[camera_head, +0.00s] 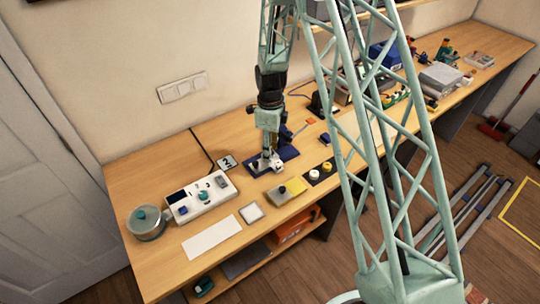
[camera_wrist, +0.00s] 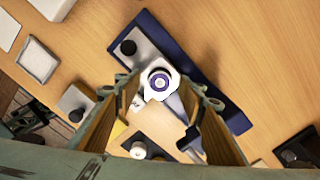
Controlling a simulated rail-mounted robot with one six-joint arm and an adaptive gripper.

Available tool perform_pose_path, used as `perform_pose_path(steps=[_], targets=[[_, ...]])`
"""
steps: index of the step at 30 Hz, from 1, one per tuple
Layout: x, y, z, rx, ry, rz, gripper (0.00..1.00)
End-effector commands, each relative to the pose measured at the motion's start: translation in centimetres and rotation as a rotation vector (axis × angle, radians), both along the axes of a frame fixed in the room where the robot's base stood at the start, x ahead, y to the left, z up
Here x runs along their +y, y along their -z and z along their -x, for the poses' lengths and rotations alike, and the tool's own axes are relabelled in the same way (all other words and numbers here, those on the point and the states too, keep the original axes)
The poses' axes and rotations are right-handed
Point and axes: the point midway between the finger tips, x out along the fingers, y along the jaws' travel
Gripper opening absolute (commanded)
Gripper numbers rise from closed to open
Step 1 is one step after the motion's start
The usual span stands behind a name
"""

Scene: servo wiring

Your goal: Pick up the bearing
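What looks like the bearing is a round piece with a purple ring (camera_wrist: 160,83), set in a white angular piece. In the wrist view it lies between my fingertips, at the upper middle. My gripper (camera_wrist: 163,92) points down with its fingers spread to either side of it; I cannot see a firm grip. In the head view my gripper (camera_head: 266,158) is low over a dark blue base (camera_head: 286,154) on the bench, beside small white parts (camera_head: 276,163). The bearing itself is too small to make out there.
The wooden bench (camera_head: 160,175) carries a white control box (camera_head: 201,201) and a glass pot (camera_head: 147,225) to the left. A yellow-grey block (camera_head: 287,191) and a black plate with round pieces (camera_head: 318,173) lie in front.

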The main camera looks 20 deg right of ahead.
Motion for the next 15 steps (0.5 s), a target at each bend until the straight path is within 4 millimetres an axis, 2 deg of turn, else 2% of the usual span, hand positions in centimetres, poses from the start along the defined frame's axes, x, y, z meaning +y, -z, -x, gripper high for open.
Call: perform_pose_path(steps=[8,15], targets=[[0.01,-0.01,0.01,0.0,0.0,0.0,0.37],[0.0,-0.02,0.0,0.0,0.0,0.0,0.17]])
